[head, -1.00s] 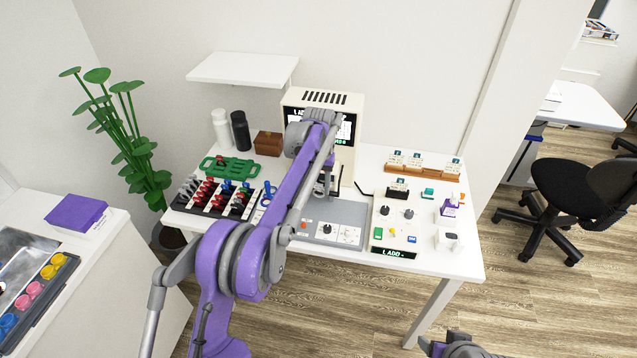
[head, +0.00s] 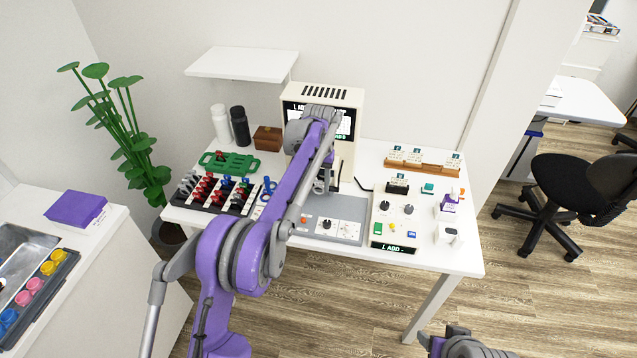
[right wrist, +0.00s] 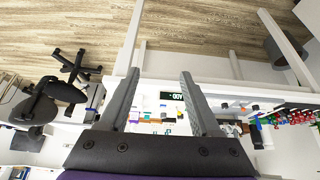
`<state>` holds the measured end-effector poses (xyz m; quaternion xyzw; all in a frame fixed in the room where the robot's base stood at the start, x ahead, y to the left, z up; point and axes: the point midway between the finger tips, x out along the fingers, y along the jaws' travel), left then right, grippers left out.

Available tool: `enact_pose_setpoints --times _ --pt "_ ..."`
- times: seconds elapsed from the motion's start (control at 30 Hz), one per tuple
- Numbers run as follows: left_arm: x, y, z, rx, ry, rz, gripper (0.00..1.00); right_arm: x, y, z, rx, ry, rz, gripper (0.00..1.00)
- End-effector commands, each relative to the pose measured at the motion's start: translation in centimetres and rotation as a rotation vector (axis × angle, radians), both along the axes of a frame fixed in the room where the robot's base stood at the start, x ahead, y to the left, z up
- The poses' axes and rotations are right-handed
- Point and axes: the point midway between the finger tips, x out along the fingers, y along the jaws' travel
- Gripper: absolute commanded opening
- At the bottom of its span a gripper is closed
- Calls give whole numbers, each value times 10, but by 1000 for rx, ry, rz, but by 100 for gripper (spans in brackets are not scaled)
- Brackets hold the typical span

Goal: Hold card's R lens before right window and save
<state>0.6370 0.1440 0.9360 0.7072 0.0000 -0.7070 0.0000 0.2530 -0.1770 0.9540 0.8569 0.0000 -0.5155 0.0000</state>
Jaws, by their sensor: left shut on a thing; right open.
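The cream machine (head: 346,96) stands at the back of the table, with a dark screen partly hidden by my left arm. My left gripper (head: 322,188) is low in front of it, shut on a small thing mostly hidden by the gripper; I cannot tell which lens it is. A rack (head: 212,208) of lenses with red, blue, black and grey handles is to the left. A small card (head: 398,182) stands in a black holder at the right. A control panel (head: 384,228) has knobs, coloured buttons and a display reading "L ADD". My right gripper (right wrist: 158,80) is open and empty, away from the table.
A wooden stand (head: 422,169) with several cards is at the back right. A green tray (head: 229,163), two bottles and a brown box (head: 267,139) are behind the rack. A shelf (head: 243,65) hangs above.

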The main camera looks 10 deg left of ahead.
Motion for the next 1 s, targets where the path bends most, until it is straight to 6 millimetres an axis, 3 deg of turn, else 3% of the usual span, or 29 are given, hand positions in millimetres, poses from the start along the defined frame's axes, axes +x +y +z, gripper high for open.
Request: enact_pose_setpoints --times 0.03,0.3,0.4,1.0 --pt "0 0 0 0 0 0 0 0 0 0 0 0 0 62" --pt "0 0 0 0 0 0 0 0 0 0 0 0 0 14" --pt "0 0 0 0 0 0 0 0 0 0 0 0 0 0" --pt "0 0 0 0 0 0 0 0 0 0 0 0 0 0"
